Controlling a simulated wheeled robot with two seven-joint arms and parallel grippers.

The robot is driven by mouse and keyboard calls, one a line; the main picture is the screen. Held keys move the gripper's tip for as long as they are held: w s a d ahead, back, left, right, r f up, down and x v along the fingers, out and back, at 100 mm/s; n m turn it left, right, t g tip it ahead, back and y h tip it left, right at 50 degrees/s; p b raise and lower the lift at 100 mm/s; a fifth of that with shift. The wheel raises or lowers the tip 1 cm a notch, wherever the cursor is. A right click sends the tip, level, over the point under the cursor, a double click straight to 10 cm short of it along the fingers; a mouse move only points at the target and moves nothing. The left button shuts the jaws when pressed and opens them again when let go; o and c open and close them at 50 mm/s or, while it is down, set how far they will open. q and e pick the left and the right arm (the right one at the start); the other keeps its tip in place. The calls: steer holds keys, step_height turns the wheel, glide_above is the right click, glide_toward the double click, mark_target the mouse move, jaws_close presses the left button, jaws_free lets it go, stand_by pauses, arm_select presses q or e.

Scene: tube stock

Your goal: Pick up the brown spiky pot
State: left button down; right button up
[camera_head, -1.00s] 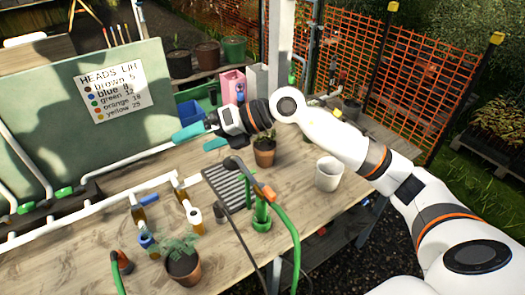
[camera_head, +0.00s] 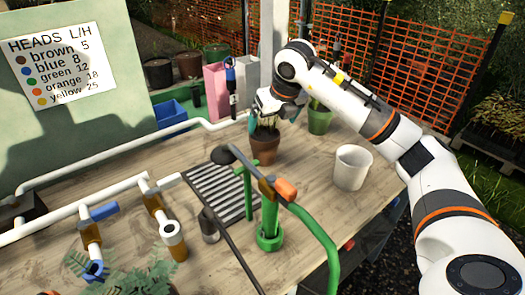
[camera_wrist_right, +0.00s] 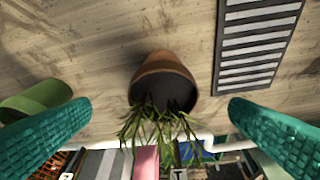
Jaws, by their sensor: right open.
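The brown spiky pot (camera_head: 265,147) stands upright on the wooden table, with thin spiky leaves showing at its top. In the right wrist view the brown pot (camera_wrist_right: 168,68) lies between the two teal fingers, its spiky leaves (camera_wrist_right: 158,127) hanging toward the lower edge. My right gripper (camera_head: 272,118) is at the top of the pot, pointing down, with its fingers on either side of the leaves. Its jaws (camera_wrist_right: 160,118) are open and apart from the pot in the wrist view. My left gripper is not in view.
A green pot (camera_head: 319,121) stands close behind right of the brown pot. A white pot (camera_head: 352,168) is to the right. A slatted grate (camera_head: 221,190), a green stand with hose (camera_head: 269,225) and white pipes (camera_head: 110,153) lie in front and left.

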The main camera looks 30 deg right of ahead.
mark_target(265, 134)
steer(key=x, duration=0.7)
steer(key=p+x, duration=0.1)
steer(key=x, duration=0.1)
steer(key=shift+w+a+f, duration=0.15)
steer(key=shift+w+f, duration=0.1)
steer(key=shift+w, duration=0.2)
steer(key=shift+w+f, duration=0.2)
steer(key=shift+f, duration=0.2)
steer(key=shift+r, duration=0.1)
steer(key=c, duration=1.1)
